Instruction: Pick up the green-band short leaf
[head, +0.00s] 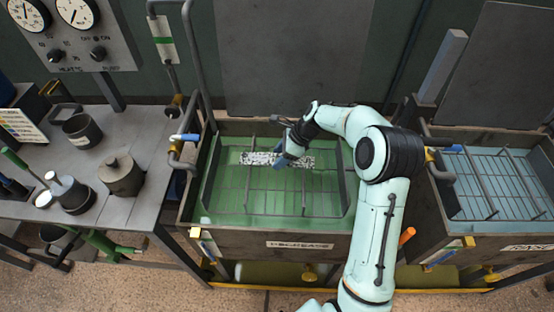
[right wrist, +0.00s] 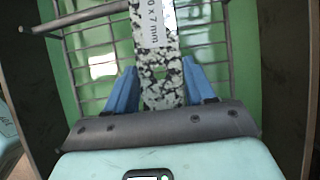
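A black-and-white speckled leaf (head: 262,159) lies roughly level over the wire rack in the green-liquid tank. In the right wrist view the leaf (right wrist: 163,62) runs up from between my fingers and carries a white label partly reading "7 mm". No green band shows on it. My right gripper (head: 286,158) is down at the leaf, near its middle in the head view. In the right wrist view its blue fingers (right wrist: 160,78) stand on both sides of the leaf, very close to its edges. Whether they touch it cannot be told. My left gripper is out of view.
The labelled degrease tank (head: 298,244) has raised metal walls and a wire rack (head: 318,195). A second tank with blue liquid (head: 500,185) stands to the right. A grey bench (head: 112,222) with pots and tools is at left. Pipes rise at the tank's left corner.

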